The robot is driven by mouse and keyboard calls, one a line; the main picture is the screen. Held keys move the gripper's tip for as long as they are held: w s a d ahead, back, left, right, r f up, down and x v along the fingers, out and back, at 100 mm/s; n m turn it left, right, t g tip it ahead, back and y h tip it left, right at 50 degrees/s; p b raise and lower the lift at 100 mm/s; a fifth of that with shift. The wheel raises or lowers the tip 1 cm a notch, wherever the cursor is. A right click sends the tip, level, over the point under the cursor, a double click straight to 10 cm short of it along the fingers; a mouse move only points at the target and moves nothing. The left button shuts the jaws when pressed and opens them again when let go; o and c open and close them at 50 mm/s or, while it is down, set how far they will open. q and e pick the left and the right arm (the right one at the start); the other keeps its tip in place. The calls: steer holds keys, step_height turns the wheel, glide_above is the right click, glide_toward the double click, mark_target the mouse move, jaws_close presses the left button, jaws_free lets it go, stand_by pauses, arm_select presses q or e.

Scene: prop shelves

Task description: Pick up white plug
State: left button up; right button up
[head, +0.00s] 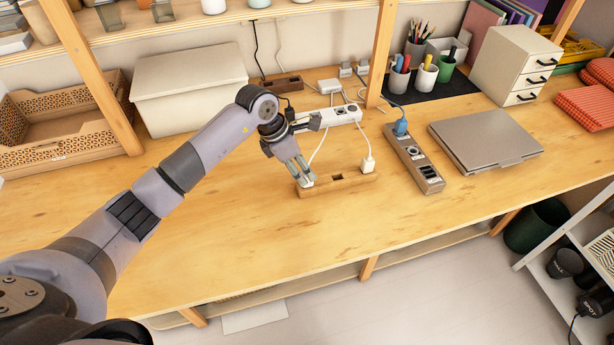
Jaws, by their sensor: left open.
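A white plug (306,182) sits at the left end of a small wooden block (338,188) on the table, with a white cord rising behind it. My left gripper (302,173) points down at this plug, its open fingers close around or beside it. Whether they touch it I cannot tell, as the fingers partly hide the plug. A second white plug (368,164) stands upright at the right end of the block, its cord running up behind. A dark empty slot shows between them. My right gripper is not in view.
A white power strip (338,115) lies just behind my gripper. A grey power strip (414,160) with a blue plug (400,127) and a closed laptop (485,138) lie to the right. A lidded box (190,90) stands back left. The table front is clear.

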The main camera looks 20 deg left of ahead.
arm_select(q)
steer(key=shift+p+x, duration=0.4)
steer(key=shift+x, duration=1.6)
steer(key=shift+c, duration=0.5)
jaws_close()
